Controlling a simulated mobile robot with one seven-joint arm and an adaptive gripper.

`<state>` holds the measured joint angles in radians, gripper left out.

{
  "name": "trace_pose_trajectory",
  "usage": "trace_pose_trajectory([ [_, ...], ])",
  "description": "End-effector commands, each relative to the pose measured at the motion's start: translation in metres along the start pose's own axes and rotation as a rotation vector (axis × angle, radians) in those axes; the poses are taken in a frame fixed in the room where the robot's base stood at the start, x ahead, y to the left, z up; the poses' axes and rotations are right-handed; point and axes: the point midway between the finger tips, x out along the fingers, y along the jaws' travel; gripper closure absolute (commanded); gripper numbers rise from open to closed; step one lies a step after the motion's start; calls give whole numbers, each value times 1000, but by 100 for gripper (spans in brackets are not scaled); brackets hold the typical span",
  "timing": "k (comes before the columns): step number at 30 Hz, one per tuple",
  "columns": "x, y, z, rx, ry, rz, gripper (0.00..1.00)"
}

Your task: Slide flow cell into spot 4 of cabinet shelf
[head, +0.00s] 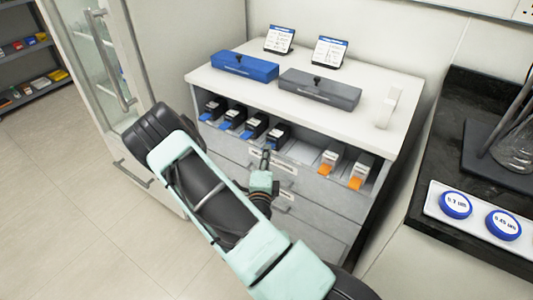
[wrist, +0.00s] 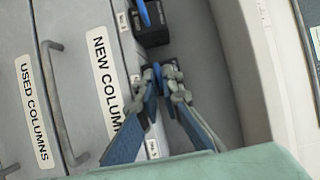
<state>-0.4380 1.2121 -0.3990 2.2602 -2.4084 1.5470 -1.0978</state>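Several dark flow cells with blue tabs stand in a row in the left part of the open cabinet shelf (head: 305,150). The rightmost of them, the flow cell (head: 278,136), is right behind my gripper (head: 265,158). In the wrist view my gripper (wrist: 166,76) has its fingertips close together at the shelf's front edge, with a blue tab (wrist: 157,73) between them. Most of the flow cell behind that tab is hidden by the fingers. A neighbouring black flow cell (wrist: 151,30) with a blue tab stands apart from it, above it in the wrist view.
Two orange-tabbed cells (head: 330,160) stand at the shelf's right, with a gap before them. Drawers lie below, one labelled NEW COLUMNS (wrist: 112,80). A blue box (head: 245,67) and a grey box (head: 318,90) sit on the cabinet top. A dark counter (head: 445,150) is at right.

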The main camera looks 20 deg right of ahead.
Motion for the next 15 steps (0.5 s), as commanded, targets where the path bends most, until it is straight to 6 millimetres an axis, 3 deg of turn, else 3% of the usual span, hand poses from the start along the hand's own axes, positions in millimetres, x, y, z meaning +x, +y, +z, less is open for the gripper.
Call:
trace_pose_trajectory([
  [5,0,0,0,0,0,-1,74],
  [15,-5,1,1,0,-1,3,74],
])
